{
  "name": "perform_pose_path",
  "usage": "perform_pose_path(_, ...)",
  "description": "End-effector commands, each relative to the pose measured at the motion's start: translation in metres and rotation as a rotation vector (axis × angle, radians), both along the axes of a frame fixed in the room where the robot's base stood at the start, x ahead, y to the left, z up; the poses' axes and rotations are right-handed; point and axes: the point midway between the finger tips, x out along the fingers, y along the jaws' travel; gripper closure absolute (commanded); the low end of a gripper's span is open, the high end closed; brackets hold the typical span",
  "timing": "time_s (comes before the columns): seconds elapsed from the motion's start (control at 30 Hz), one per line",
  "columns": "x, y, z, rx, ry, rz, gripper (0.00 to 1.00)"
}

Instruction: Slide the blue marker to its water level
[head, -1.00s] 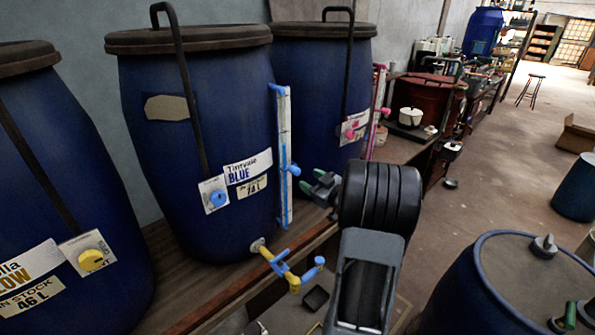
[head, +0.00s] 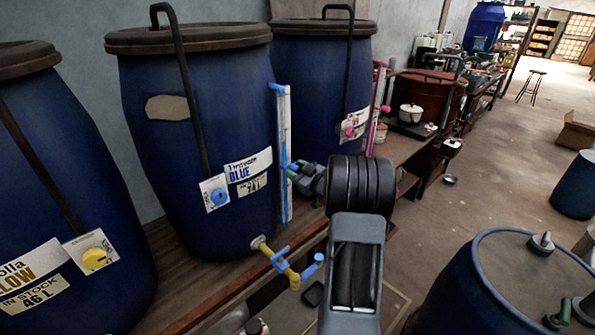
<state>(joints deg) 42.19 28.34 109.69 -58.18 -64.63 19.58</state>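The blue vat (head: 205,130) stands on the bench, with a white sight gauge (head: 285,130) upright along its right side. The blue marker sits on this gauge a little below mid-height. It is now mostly hidden by my gripper (head: 292,174), whose green-tipped fingers are at the marker's height, right up at the gauge. Whether the fingers are closed around the marker is too small and covered to tell. The water level in the gauge cannot be made out.
A yellow tap with blue handles (head: 286,262) juts out below the gauge. A vat with a pink knob and pink-fitted gauge (head: 375,110) stands behind to the right. The yellow-label vat (head: 65,190) is at left. Another blue drum (head: 510,285) stands at front right.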

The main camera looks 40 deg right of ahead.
Motion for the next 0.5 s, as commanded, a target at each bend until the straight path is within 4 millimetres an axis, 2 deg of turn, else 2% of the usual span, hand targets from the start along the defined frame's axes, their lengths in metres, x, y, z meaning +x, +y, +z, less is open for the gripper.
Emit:
perform_pose_path(0.07, -0.0001, 0.0000, 0.0001, 0.000, 0.000, 0.000, 0.63)
perform_pose_path(0.43, -0.0003, -0.0001, 0.0001, 0.000, 0.000, 0.000, 0.98)
perform_pose_path(0.5, -0.0003, -0.0001, 0.0002, 0.000, 0.000, 0.000, 1.00)
